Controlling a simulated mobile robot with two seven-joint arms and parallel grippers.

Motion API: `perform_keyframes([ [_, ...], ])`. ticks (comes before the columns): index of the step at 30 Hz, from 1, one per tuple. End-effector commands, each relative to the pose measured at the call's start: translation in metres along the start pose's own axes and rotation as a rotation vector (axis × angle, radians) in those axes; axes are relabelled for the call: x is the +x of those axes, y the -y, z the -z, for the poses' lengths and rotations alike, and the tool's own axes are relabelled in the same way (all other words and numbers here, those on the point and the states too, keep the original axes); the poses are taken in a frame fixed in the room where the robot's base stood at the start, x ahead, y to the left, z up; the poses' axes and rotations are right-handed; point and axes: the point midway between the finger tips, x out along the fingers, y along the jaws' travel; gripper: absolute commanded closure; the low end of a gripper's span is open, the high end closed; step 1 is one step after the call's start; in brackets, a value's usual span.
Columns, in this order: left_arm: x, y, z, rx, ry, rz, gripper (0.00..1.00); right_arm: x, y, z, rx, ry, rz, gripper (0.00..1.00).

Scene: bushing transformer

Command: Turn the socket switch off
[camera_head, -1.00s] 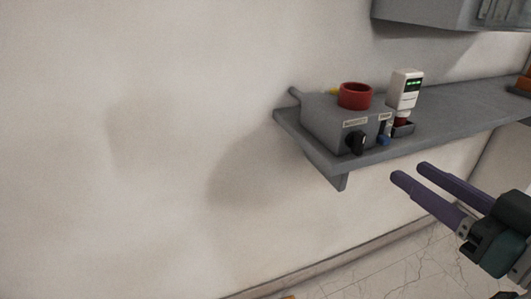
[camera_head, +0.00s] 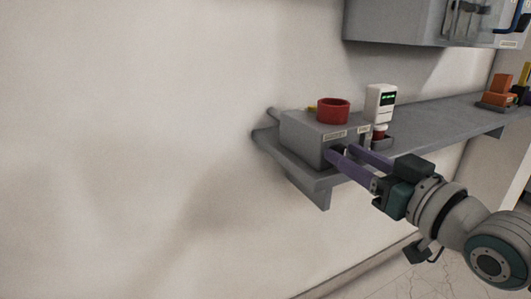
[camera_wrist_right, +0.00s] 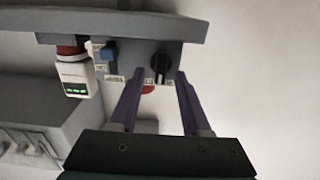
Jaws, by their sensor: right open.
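The grey socket box (camera_head: 304,137) sits on the wall shelf, with a red round socket (camera_head: 333,111) on top. In the right wrist view, the box front (camera_wrist_right: 128,57) appears upside down with a black rotary switch (camera_wrist_right: 160,66) and a blue plug or knob (camera_wrist_right: 109,52). My right gripper (camera_head: 341,153) is open, its two purple fingers reaching the front of the box. In the wrist view, the fingertips (camera_wrist_right: 158,76) lie on either side of the black switch; I cannot tell whether they touch it. The fingers hide the switch in the head view. My left gripper is not in view.
A white device with a green display (camera_head: 380,103) stands on the grey shelf (camera_head: 436,124) beside the box. Orange items (camera_head: 502,90) stand farther right on it. A grey cabinet (camera_head: 410,22) hangs above. Bare wall lies left of the box.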

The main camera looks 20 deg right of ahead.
Motion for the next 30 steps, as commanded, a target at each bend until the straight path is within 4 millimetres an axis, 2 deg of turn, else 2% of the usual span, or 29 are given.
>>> perform_keyframes([
  [6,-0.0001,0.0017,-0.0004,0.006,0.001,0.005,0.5,0.0001,0.0001,0.0001,0.0,0.0,0.0,0.54],
  [18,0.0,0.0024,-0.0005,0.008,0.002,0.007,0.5,-0.0001,0.0001,0.0,0.0,0.0,0.0,0.99],
  [30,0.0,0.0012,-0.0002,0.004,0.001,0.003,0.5,-0.0001,0.0001,0.0001,0.0,0.0,0.0,1.0],
])
